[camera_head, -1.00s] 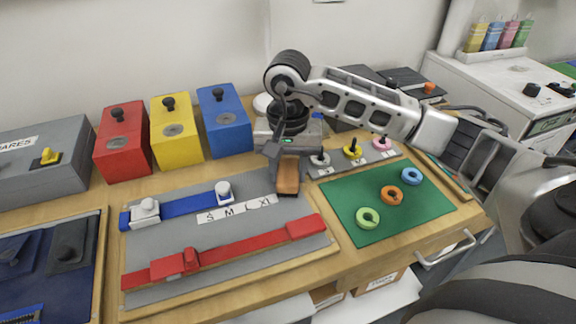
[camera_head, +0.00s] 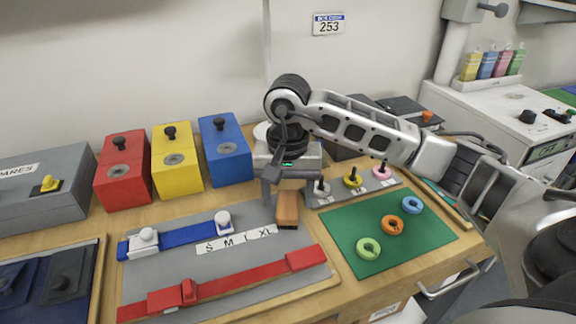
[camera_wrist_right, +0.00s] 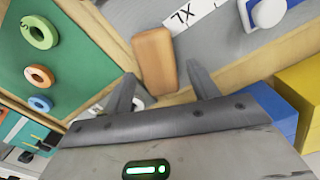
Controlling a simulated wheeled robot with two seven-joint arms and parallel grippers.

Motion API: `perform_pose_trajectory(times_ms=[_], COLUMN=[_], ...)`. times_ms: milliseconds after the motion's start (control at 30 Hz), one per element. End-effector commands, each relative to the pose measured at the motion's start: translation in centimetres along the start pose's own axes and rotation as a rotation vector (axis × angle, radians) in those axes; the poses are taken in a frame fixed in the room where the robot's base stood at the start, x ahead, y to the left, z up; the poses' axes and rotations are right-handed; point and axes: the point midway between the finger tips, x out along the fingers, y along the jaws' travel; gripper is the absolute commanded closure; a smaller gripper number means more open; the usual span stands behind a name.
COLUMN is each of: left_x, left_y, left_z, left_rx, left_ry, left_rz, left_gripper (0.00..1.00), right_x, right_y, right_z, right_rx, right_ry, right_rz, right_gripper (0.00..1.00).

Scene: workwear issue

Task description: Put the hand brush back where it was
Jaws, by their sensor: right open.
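The hand brush (camera_head: 288,208) shows as an orange-brown block at the right edge of the grey board (camera_head: 215,262), by the size label strip. My left gripper is not in view.
A green mat (camera_head: 345,207) with green, orange and blue rings lies to the right. Behind it is a grey peg strip (camera_head: 330,198). Red, yellow and blue boxes (camera_head: 175,158) stand at the back left. Red (camera_head: 235,277) and blue straps cross the grey board.

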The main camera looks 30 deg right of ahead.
Motion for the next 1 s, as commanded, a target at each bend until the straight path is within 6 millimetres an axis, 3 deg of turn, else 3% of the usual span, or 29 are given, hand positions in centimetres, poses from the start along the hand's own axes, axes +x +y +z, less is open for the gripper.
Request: perform_pose_trajectory(times_ms=[300, 433, 600, 1000], left_x=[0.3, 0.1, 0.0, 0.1], left_y=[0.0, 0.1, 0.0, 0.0], left_z=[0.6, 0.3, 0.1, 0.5], left_rx=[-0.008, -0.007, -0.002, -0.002], left_ry=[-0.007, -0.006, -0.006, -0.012], left_rz=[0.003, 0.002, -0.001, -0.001], left_gripper=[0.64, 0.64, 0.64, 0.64], right_x=[-7.1, -9.2, -10.3, -10.4], right_y=[0.0, 0.0, 0.0, 0.0], right_z=[-0.1, -0.1, 0.0, 0.0], right_rx=[0.0, 0.001, 0.0, 0.0], right_ry=[0.005, 0.005, 0.001, 0.0], right_rz=[-0.002, 0.0, 0.001, 0.001], right_gripper=[0.4, 0.4, 0.4, 0.4])
